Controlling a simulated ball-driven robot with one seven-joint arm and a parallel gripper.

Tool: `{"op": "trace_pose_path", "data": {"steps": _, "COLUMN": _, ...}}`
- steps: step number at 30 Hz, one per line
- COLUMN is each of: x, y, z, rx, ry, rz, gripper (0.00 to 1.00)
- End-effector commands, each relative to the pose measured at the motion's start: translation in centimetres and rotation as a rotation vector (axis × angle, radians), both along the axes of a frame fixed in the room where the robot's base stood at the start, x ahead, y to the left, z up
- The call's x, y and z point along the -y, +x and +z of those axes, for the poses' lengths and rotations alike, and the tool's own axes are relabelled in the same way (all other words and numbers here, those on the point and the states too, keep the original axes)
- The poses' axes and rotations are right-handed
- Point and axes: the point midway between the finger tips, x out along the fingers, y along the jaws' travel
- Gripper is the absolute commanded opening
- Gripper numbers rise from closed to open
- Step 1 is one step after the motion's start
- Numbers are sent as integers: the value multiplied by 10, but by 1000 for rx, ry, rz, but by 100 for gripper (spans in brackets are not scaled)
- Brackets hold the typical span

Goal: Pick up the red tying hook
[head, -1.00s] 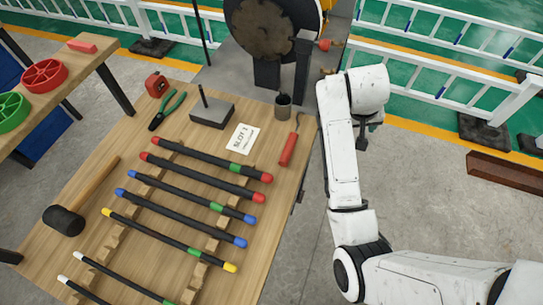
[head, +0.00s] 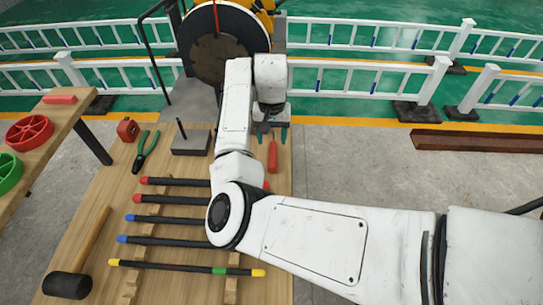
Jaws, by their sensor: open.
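The red tying hook (head: 272,157) lies on the wooden table near its right edge. Its red handle shows, but its metal hook end is hidden under my gripper. My gripper (head: 271,134) is open, its two fingertips spread left and right beyond the far end of the red handle. It looks to be over the hook's hidden metal part. I cannot tell its height or whether it touches the hook.
My arm covers the right ends of several colour-tipped bars (head: 170,219). A grey block with a rod (head: 190,142), green-handled pliers (head: 146,150) and a red tape measure (head: 127,129) sit left. A mallet (head: 68,285) lies front left. A round machine (head: 222,50) stands behind.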

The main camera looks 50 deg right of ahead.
Motion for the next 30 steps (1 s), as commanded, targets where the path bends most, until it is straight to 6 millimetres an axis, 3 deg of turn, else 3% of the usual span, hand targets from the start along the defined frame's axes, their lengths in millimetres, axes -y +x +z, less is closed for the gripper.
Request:
{"op": "trace_pose_path", "data": {"steps": 11, "x": 0, "y": -2, "z": -34, "rx": 1, "ry": 1, "rz": 1, "gripper": 59}}
{"op": "trace_pose_path", "data": {"steps": 18, "x": 2, "y": -3, "z": -67, "rx": -1, "ry": 1, "rz": 0, "gripper": 59}}
{"op": "trace_pose_path", "data": {"steps": 27, "x": 2, "y": -3, "z": -74, "rx": 2, "ry": -1, "rz": 0, "gripper": 59}}
{"op": "trace_pose_path", "data": {"steps": 30, "x": 2, "y": -3, "z": -74, "rx": 2, "ry": -1, "rz": 0, "gripper": 52}}
